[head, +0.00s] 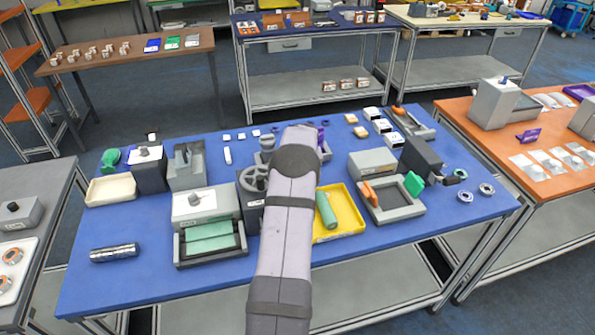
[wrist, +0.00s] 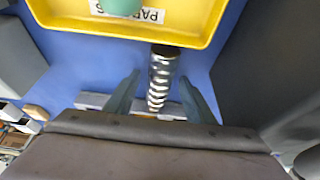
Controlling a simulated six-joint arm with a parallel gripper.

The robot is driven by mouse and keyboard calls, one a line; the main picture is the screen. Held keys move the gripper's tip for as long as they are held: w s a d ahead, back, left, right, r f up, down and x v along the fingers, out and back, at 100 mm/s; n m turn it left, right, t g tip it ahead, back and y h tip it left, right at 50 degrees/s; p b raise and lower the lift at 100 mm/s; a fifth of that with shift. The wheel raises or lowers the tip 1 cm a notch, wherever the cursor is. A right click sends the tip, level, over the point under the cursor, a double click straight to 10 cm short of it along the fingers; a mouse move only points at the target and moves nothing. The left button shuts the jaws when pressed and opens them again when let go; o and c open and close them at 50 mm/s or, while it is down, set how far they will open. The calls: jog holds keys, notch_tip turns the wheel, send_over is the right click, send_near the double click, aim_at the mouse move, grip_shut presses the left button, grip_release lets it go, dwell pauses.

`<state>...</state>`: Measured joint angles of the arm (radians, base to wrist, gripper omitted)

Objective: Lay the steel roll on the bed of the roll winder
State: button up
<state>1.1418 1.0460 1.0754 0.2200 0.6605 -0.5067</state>
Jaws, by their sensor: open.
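A shiny steel roll (head: 114,253) lies on its side at the left front of the blue table in the head view. In the wrist view a shiny, banded metal cylinder (wrist: 162,78) lies between the fingers of my gripper (wrist: 158,90). My gripper is open, with a gap on each side of the cylinder. My arm hides the gripper and this cylinder in the head view. A dark grey device with a handwheel (head: 252,178), perhaps the roll winder, stands just left of my arm. Its bed is not clearly visible.
A yellow tray (head: 356,222) holding a green roll (head: 326,210) is right of my arm; it also shows in the wrist view (wrist: 203,33). A grey machine with green pads (head: 210,238) stands left.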

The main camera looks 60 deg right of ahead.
jog(key=shift+o, duration=0.4)
jog(key=b+v, duration=0.3)
jog(key=v, duration=0.9)
jog(key=shift+b, duration=0.4)
jog(key=shift+r, duration=0.1)
jog(key=f, duration=0.1)
jog(key=w+d+f, duration=0.1)
jog(key=w+d+f+b, duration=0.1)
jog(key=f, duration=0.1)
jog(key=shift+d+f, duration=0.1)
jog(key=shift+d, duration=0.15)
jog(key=shift+a+p+x, duration=0.1)
jog(key=shift+p+x, duration=0.8)
jog(key=shift+x, duration=0.4)
jog(key=shift+a+p+x, duration=0.15)
jog(key=shift+p+x, duration=0.75)
jog(key=shift+x, duration=1.4)
grip_shut()
